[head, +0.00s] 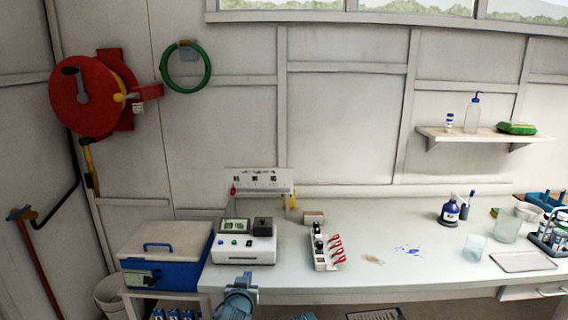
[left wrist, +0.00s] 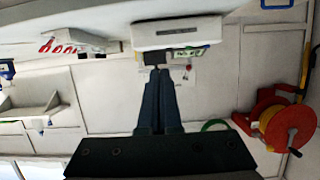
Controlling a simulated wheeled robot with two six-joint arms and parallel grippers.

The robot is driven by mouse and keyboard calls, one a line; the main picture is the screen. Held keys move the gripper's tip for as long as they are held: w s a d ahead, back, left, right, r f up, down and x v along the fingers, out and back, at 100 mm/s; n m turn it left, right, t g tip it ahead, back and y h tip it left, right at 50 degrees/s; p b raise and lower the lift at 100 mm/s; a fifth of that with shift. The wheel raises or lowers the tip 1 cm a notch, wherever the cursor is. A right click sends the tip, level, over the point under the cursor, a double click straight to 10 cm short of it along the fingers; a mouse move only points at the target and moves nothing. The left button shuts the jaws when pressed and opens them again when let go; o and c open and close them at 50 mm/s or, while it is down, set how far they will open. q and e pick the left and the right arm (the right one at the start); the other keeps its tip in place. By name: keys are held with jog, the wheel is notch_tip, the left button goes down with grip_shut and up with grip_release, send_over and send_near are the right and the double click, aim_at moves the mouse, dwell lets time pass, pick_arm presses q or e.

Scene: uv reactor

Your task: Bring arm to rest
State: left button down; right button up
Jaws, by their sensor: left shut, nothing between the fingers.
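My left gripper (head: 243,278) is at the bottom of the head view, in front of the bench's front edge and below the white device with a display (head: 245,243). In the left wrist view, which is upside down, its two dark fingers (left wrist: 157,72) are together with nothing between them. The device (left wrist: 178,32) appears beyond the fingertips there.
A blue and white cooler (head: 165,250) stands left. A red hose reel (head: 95,95) hangs on the wall. The bench's middle is mostly clear, with blue specks.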

pick_arm(q)
jog(key=s+d+f+m+g, duration=0.1)
jog(key=s+f+g, duration=0.3)
jog(key=s, duration=0.3)
jog(key=s+d+f+m+g, duration=0.1)
jog(key=s+d+f+g, duration=0.1)
jog(key=s+f+g, duration=0.3)
jog(key=s+d+f+m+g+y, duration=0.1)
jog(key=s+f+g, duration=0.4)
jog(key=s, duration=0.6)
jog(key=shift+d+f+m+g+p, duration=0.15)
jog(key=shift+d+m+g+p, duration=0.05)
jog(key=shift+m+g+p, duration=0.15)
